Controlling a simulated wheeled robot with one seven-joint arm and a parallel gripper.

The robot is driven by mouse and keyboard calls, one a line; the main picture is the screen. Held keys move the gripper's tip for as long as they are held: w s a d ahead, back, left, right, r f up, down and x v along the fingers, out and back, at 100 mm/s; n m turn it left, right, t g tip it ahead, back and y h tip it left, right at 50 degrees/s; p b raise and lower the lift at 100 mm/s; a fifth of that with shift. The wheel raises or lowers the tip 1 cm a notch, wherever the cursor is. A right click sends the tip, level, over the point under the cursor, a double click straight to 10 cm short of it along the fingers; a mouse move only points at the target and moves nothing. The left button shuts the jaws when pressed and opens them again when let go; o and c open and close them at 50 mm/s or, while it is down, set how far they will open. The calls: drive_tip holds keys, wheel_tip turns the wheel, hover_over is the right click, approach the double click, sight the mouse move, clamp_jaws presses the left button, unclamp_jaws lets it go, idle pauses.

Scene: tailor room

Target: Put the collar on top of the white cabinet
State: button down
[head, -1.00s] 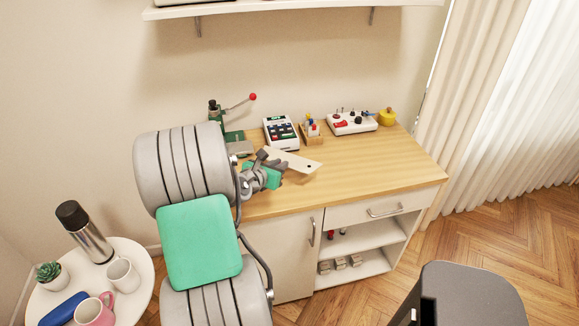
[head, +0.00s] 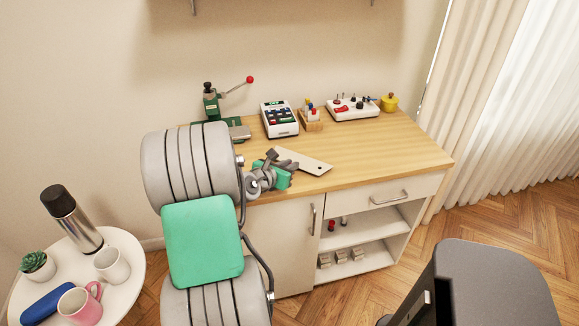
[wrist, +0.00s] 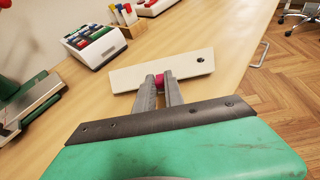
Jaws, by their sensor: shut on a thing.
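The collar (head: 306,163) is a flat cream strip with a small dark hole near one end. It shows in the wrist view (wrist: 185,66) at the fingertips. My gripper (head: 281,162) is shut on its near edge, with a pinkish-red spot (wrist: 158,80) between the fingers. The white cabinet (head: 277,250) has a light wooden top (head: 375,150), and the collar is over the front left part of this top. I cannot tell whether the collar touches the wood.
On the cabinet top stand a green press (head: 212,105), a calculator-like device (head: 280,120), a small rack (head: 311,120), a white control box (head: 352,108) and a yellow pot (head: 389,102). The top's middle and right are clear. A round side table (head: 125,270) with mugs stands left.

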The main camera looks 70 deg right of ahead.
drive_tip(key=shift+f, duration=0.5)
idle(0.3)
drive_tip(key=c, duration=1.3)
unclamp_jaws()
drive_tip(key=shift+c, duration=0.2)
